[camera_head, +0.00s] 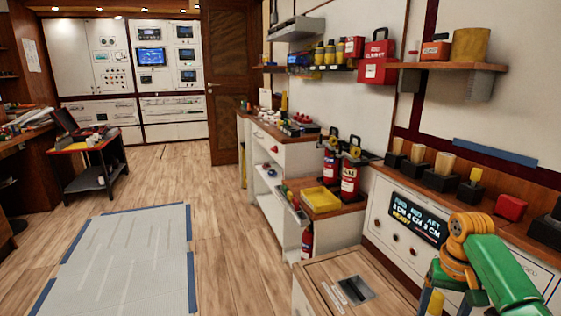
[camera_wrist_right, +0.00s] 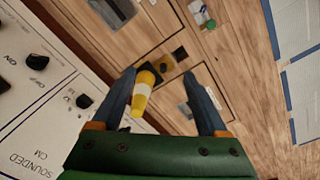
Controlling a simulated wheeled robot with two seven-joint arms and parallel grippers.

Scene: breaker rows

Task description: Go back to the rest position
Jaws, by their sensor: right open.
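My right arm (camera_head: 490,265), green with an orange joint, comes in at the lower right of the head view, in front of the console. In the right wrist view my right gripper (camera_wrist_right: 168,80) is open, its two dark fingers apart. A yellow and white tapered piece (camera_wrist_right: 142,94) shows between the fingers, nearer the left one. I cannot tell whether it touches that finger. A yellow piece (camera_head: 435,302) also shows beside my arm at the bottom of the head view. My left gripper is not in view.
The white console (camera_head: 385,225) with a lit display is close on the right; its top holds several dark blocks with tapered yellow pieces. A wood-topped cabinet (camera_head: 318,268) stands left of my arm. A taped grey mat (camera_head: 125,255) lies on the open floor at left.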

